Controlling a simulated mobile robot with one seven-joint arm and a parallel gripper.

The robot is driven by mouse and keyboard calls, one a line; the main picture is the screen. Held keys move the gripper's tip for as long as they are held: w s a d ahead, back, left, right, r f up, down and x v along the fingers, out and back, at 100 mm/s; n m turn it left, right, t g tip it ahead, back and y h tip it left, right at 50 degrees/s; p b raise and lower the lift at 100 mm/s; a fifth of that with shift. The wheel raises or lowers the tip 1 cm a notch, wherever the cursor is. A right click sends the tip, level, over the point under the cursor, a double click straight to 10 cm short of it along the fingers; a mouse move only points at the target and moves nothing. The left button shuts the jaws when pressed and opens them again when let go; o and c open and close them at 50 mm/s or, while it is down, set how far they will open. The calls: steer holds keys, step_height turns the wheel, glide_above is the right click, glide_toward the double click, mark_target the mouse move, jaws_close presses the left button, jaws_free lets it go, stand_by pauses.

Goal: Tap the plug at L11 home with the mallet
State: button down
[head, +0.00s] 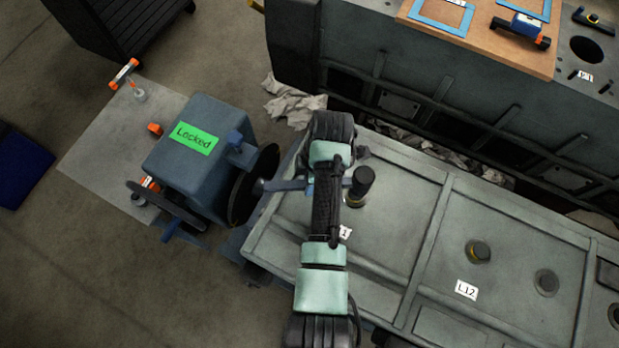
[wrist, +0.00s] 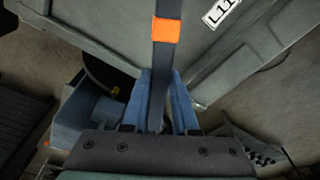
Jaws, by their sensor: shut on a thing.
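The mallet's dark head (head: 362,180) shows just right of my arm in the head view, over the plug (head: 355,201) near the partly covered L11 label (head: 345,232). Only a yellowish edge of that plug shows below the head; I cannot tell whether they touch. In the wrist view, my gripper (wrist: 160,85) has its blue fingers shut on the mallet's dark handle (wrist: 166,60), which has an orange band. The mallet head is outside the wrist view. The L11 label shows at its top right (wrist: 222,12).
A ribbed grey cover (head: 390,225) bears another dark plug (head: 478,251) near the L12 label (head: 466,289). A blue-grey machine marked "Locked" (head: 195,139) stands close left of my arm. A wooden board with tools (head: 480,45) lies at the back right.

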step_height(320, 180, down, 5)
steer(key=b, duration=0.3)
steer(key=shift+f, duration=0.1)
steer(key=r+p, duration=0.4)
steer(key=shift+w+a+r, duration=0.15)
steer(key=shift+w+r, duration=0.05)
steer(key=shift+r, duration=0.05)
steer(key=shift+f, duration=0.1)
steer(key=shift+d+r+y+p, duration=0.25)
steer(key=shift+r+y+p, duration=0.05)
steer(key=shift+r+y, duration=0.25)
